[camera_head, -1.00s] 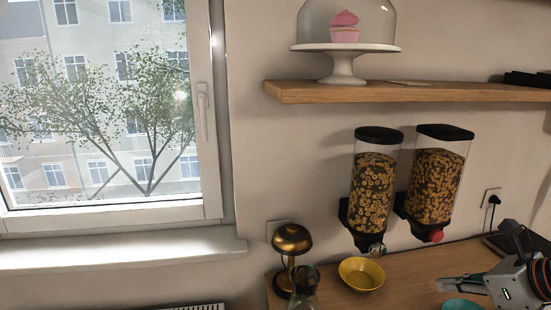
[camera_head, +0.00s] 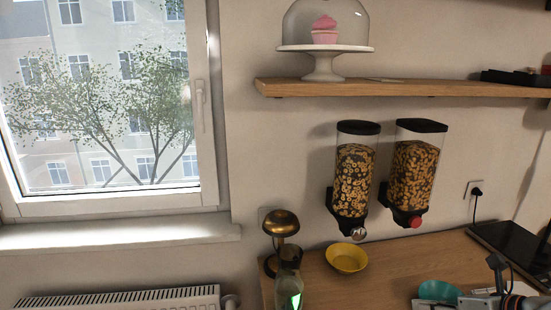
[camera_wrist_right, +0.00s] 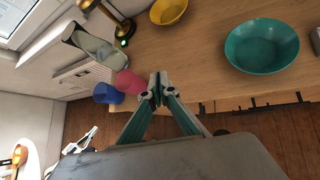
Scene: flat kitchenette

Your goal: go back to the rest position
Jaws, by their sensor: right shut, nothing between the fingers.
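My right gripper (camera_head: 462,302) shows only in part at the lower right edge of the head view, beside the teal bowl (camera_head: 439,290). In the right wrist view its two fingers (camera_wrist_right: 159,88) meet at the tips, shut with nothing between them. The fingertips appear by the counter's front edge, left of the teal bowl (camera_wrist_right: 262,46). My left gripper cannot be made out in the head view.
A yellow bowl (camera_head: 346,257), a brass lamp (camera_head: 281,224) and a glass bottle (camera_head: 289,280) stand on the wooden counter (camera_head: 385,270). Two cereal dispensers (camera_head: 355,180) hang above. The wrist view also shows a pink cup (camera_wrist_right: 130,82) and a blue cup (camera_wrist_right: 108,94) near the fingers.

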